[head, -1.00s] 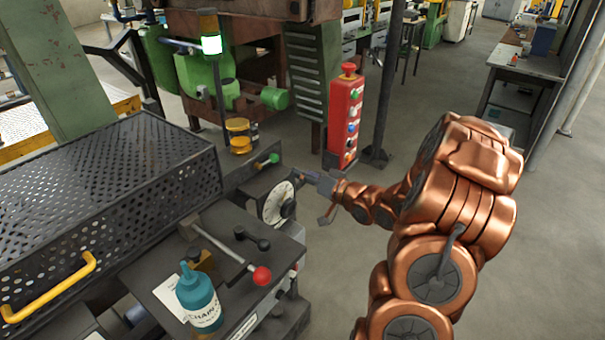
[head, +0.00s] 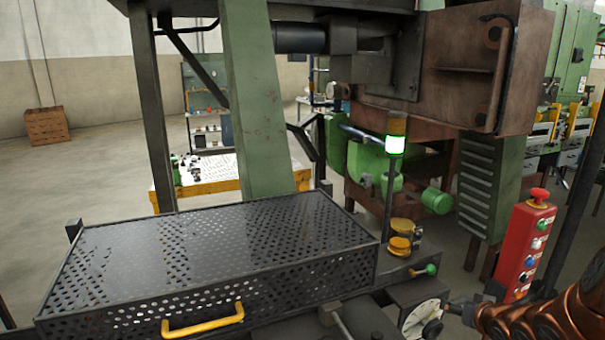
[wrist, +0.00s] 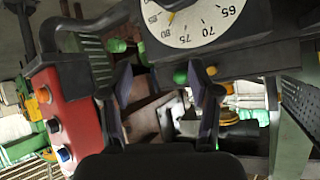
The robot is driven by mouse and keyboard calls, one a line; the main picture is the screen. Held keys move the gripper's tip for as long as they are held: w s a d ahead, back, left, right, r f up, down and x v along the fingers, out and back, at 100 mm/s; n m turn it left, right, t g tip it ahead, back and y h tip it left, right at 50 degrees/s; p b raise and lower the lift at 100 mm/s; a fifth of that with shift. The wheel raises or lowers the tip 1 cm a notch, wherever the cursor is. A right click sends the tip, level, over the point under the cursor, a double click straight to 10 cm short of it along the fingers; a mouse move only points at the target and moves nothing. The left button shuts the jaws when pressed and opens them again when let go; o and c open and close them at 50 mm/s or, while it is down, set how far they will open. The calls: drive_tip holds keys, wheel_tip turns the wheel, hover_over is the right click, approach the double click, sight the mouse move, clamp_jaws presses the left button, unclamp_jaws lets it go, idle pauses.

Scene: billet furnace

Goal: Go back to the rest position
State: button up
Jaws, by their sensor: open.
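My gripper (wrist: 162,100) is open and empty in the wrist view, its two dark fingers apart with only background between them. The white numbered dial (wrist: 190,20) is just beyond the fingers at the top of that view. In the head view the dial (head: 421,318) is cut by the bottom edge, and my copper arm enters at the lower right with the gripper end (head: 462,309) just right of the dial. Whether they touch cannot be told.
The red button box (head: 524,252) stands close to my arm, and also on the left in the wrist view (wrist: 65,115). A perforated black guard (head: 215,245) with a yellow handle (head: 203,327) fills the front. A lit stack light (head: 395,145) rises behind.

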drive_tip(key=s+a+r+g, duration=0.2)
drive_tip(key=s+a+g, duration=0.2)
drive_tip(key=s+a, duration=0.3)
drive_tip(key=s+a+r+n+g, duration=0.1)
drive_tip(key=s+a+g, duration=0.3)
drive_tip(key=s, duration=1.4)
drive_tip(key=s+a+r+n+g, duration=0.1)
drive_tip(key=s+a+r+g, duration=0.2)
drive_tip(key=s+a, duration=0.7)
drive_tip(key=s+g, duration=0.1)
drive_tip(key=s, duration=0.2)
drive_tip(key=shift+g, duration=0.4)
drive_tip(key=shift+s, duration=0.1)
drive_tip(key=shift+c, duration=0.5)
